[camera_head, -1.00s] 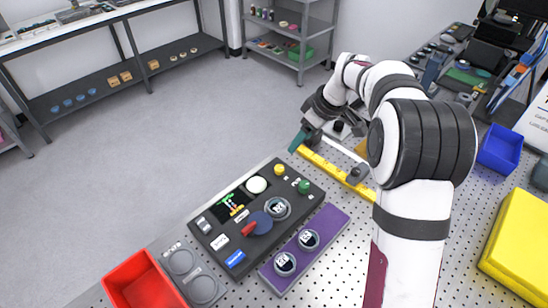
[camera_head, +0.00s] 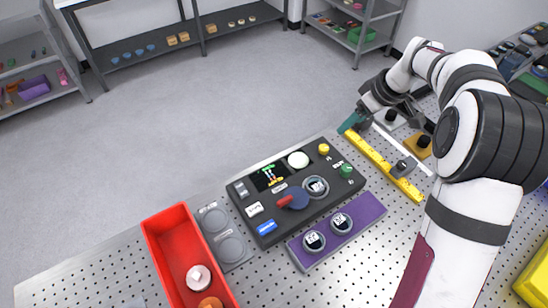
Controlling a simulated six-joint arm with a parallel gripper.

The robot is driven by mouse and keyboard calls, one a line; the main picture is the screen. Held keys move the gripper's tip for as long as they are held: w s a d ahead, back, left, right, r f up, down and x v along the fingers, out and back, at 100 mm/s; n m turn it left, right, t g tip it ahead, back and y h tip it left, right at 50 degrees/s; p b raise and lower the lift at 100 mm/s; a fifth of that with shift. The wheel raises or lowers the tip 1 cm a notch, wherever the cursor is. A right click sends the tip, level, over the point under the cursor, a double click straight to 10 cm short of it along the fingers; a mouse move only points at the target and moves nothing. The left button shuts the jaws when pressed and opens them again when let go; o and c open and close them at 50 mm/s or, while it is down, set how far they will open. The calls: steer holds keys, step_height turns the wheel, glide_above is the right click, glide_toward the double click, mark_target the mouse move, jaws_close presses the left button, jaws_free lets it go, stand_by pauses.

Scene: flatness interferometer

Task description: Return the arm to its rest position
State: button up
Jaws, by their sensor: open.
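My white and black arm reaches up from the lower right over the perforated bench. My gripper (camera_head: 352,122) is at the far edge of the bench, with a teal fingertip showing near the far end of a yellow bar (camera_head: 378,163). I cannot tell whether it touches the bar. Nothing shows held in it, and much of it is hidden behind its own wrist. The dark control panel (camera_head: 262,183) with a lit screen, knobs and buttons stands to the left of the gripper.
A purple tray (camera_head: 364,212) with two round gauges lies in front of the panel. A red bin (camera_head: 165,227) holding two round pieces stands at left beside a grey plate (camera_head: 231,250). A yellow block (camera_head: 535,280) is at lower right. The floor beyond the bench is clear.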

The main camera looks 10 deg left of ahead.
steer(key=s+a+r+m+g, duration=0.1)
steer(key=s+r+m, duration=0.25)
steer(key=s, duration=0.75)
steer(key=s+r+m+g, duration=0.15)
steer(key=s+m, duration=0.35)
steer(key=s, duration=0.5)
steer(key=s+f+m+h, duration=0.1)
steer(key=s+f+m, duration=0.2)
steer(key=s, duration=1.4)
steer(key=m, duration=0.4)
steer(key=shift+s+d+h, duration=0.15)
steer(key=shift+d+h, duration=0.05)
steer(key=shift+h, duration=0.1)
steer(key=shift+f+g, duration=0.1)
steer(key=shift+g, duration=0.15)
